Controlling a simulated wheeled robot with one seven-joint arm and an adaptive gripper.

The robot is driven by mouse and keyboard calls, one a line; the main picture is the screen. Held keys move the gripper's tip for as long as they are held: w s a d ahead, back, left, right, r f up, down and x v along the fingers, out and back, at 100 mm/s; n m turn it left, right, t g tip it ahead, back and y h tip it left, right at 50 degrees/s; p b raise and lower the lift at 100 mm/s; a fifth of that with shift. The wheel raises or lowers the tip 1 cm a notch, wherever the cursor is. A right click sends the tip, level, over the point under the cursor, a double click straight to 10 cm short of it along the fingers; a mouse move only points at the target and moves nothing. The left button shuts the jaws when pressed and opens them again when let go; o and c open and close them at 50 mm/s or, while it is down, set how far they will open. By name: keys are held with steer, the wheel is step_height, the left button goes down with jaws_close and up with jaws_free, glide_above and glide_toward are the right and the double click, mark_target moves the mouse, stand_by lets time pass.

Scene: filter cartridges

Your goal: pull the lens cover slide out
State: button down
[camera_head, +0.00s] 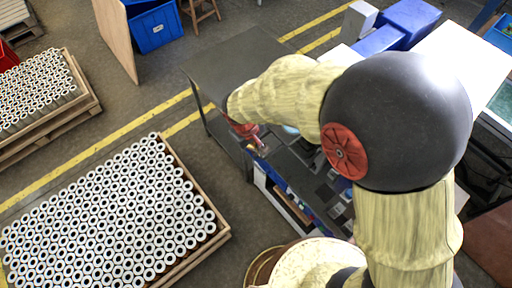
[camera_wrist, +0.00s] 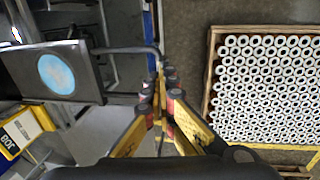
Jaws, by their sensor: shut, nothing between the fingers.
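In the wrist view a dark flat panel (camera_wrist: 85,72) with a round light-blue lens (camera_wrist: 56,73) stands at the left. A thin grey bent rod (camera_wrist: 128,50) runs from the panel's side toward my fingertips. I cannot tell which part is the lens cover slide. My gripper (camera_wrist: 160,82), with yellow links and dark and red finger pads, is shut and empty. Its tips are close to the rod's bent end; I cannot tell if they touch. In the head view my gripper (camera_head: 262,146) is at the edge of the dark bench, and my arm hides most of the lens unit.
The dark bench (camera_head: 232,62) has shelves below its top. A pallet of white cartridges (camera_head: 110,215) lies on the floor at the left, with another pallet (camera_head: 40,95) behind it. A yellow box (camera_wrist: 22,132) is at lower left in the wrist view. Floor between bench and pallet is clear.

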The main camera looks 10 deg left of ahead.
steer(key=c, duration=2.4)
jaws_free()
steer(key=shift+s+d+f, duration=0.25)
steer(key=shift+s+f, duration=0.05)
steer(key=shift+f, duration=0.15)
steer(key=o, duration=0.3)
steer(key=shift+o, duration=0.7)
steer(key=shift+w, duration=0.1)
steer(key=shift+w+a+r, duration=0.1)
steer(key=shift+a+r, duration=0.05)
steer(key=shift+r, duration=0.15)
step_height(320, 180, up, 12)
steer(key=s+a, duration=0.1)
steer(key=shift+s+f, duration=0.25)
steer(key=shift+s, duration=0.1)
steer(key=shift+a, duration=0.15)
